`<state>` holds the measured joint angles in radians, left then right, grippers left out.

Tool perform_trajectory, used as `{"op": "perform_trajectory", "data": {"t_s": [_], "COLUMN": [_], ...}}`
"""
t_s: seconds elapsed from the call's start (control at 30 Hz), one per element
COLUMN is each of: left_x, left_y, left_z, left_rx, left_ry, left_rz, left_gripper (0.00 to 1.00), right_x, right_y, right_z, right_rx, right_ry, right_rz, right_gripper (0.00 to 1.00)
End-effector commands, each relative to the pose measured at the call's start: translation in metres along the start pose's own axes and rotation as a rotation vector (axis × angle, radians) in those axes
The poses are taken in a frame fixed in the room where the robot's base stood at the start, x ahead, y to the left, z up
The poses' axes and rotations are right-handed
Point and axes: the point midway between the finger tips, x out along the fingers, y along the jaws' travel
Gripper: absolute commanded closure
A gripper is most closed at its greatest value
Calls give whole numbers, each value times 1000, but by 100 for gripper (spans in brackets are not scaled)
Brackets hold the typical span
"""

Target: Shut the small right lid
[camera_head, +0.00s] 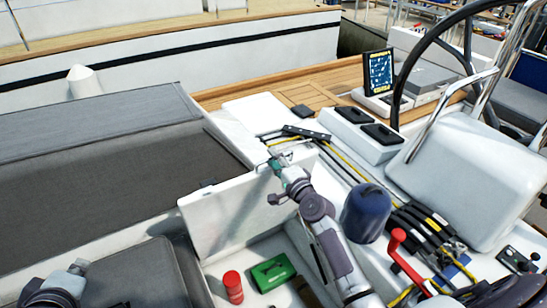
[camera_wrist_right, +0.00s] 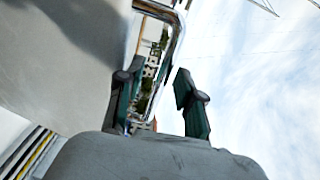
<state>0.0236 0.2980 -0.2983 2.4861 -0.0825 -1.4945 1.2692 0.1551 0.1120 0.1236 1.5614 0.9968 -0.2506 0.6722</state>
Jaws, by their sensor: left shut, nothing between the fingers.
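The small right lid (camera_head: 225,217) is a white panel standing open and tilted up in the head view. Below it is an open white locker with a red can (camera_head: 232,287) and a green box (camera_head: 271,273) inside. My left gripper (camera_head: 273,164) is shut and empty at the lid's upper right part, in front of its face. I cannot tell if it touches the lid. My left arm hides part of the lid's right side. My right gripper (camera_wrist_right: 158,95) is open and empty in the right wrist view, facing a steel rail and sky, away from the lid.
A dark blue covered cylinder (camera_head: 366,213) stands right of my left arm. A red lever (camera_head: 398,250), ropes and a white console (camera_head: 480,165) with a wheel lie to the right. The steel rail (camera_wrist_right: 174,48) is close ahead of my right gripper. Grey cushions (camera_head: 110,165) fill the left.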

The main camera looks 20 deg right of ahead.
Motion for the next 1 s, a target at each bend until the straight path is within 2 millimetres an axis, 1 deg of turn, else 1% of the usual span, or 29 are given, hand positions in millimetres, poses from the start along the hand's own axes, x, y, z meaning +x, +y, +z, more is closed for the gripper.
{"op": "perform_trajectory", "data": {"t_s": [0.1,0.37,0.4,0.47,0.6,0.63,1.0], "left_x": [0,0,0,0,0,0,0], "left_y": [0,0,0,0,0,0,0], "left_z": [0,0,0,0,0,0,0], "left_rx": [0,0,0,0,0,0,0], "left_ry": [0,0,0,0,0,0,0], "left_rz": [0,0,0,0,0,0,0], "left_gripper": [100,100,100,100,100,100,100], "right_x": [7,8,8,8,8,8,8], "right_y": [0,0,0,0,0,0,1], "right_z": [0,0,0,0,0,0,0], "right_rx": [-1,-2,-2,-2,-2,-2,-2], "right_ry": [1,1,1,0,0,0,0], "right_rz": [0,0,0,0,0,0,1], "right_gripper": [63,63,65,75,98,100,100]}}
